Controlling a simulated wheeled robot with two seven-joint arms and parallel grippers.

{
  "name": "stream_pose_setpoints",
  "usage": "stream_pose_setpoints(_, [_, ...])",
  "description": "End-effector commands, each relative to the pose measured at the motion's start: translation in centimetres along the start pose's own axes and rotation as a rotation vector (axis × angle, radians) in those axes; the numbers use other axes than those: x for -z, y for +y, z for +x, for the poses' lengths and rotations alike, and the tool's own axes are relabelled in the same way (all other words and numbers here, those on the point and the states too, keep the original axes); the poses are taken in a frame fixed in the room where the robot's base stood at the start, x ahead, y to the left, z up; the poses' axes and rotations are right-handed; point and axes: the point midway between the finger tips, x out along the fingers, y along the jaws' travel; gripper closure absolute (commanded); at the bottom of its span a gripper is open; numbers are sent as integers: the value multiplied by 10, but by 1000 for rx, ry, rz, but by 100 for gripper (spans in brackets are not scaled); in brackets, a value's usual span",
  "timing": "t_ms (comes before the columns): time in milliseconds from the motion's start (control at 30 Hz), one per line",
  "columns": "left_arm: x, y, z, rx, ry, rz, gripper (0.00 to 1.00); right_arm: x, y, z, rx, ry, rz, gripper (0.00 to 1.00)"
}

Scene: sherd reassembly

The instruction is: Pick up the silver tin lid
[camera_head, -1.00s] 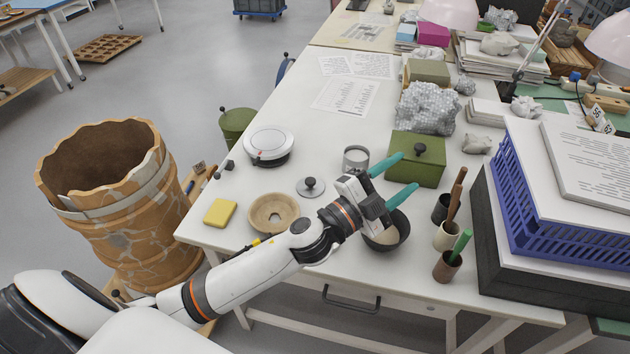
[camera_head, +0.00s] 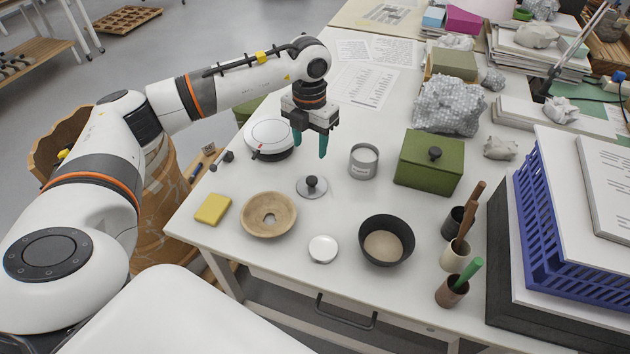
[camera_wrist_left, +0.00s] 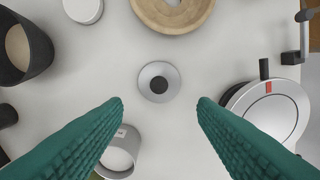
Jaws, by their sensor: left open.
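The silver tin lid (camera_head: 312,192), a flat round disc with a black knob, lies knob-up on the white table. In the left wrist view the lid (camera_wrist_left: 159,82) shows whole, centred just past the gap between the fingertips. My left gripper (camera_head: 310,147) points down above the table, over and a little behind the lid, apart from it. Its two teal fingers are spread with nothing between them, as the left wrist view (camera_wrist_left: 160,102) also shows. My right gripper is not in view.
Around the lid stand a wooden ring-shaped bowl (camera_head: 250,225), a grey tin (camera_head: 363,169), a round white device (camera_head: 268,137) and a green box (camera_head: 420,175). A small white disc (camera_head: 323,248) and a black bowl (camera_head: 368,227) are nearer the front edge. Bare tabletop surrounds the lid.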

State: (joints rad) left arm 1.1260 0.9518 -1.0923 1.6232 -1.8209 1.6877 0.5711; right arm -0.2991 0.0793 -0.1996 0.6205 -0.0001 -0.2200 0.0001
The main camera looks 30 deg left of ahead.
Motion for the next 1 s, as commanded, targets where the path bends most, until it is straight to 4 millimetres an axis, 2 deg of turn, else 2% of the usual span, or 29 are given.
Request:
stream_pose_setpoints(300, [-1,0,52,1,-6,0,47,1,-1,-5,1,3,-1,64])
stream_pose_setpoints(567, [1,1,72,0,-5,1,47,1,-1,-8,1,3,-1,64])
stream_pose_setpoints(800, [4,1,108,-1,-4,1,47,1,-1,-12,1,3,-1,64])
stream_pose_setpoints(1000, [4,1,117,-1,-2,2,47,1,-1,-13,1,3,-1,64])
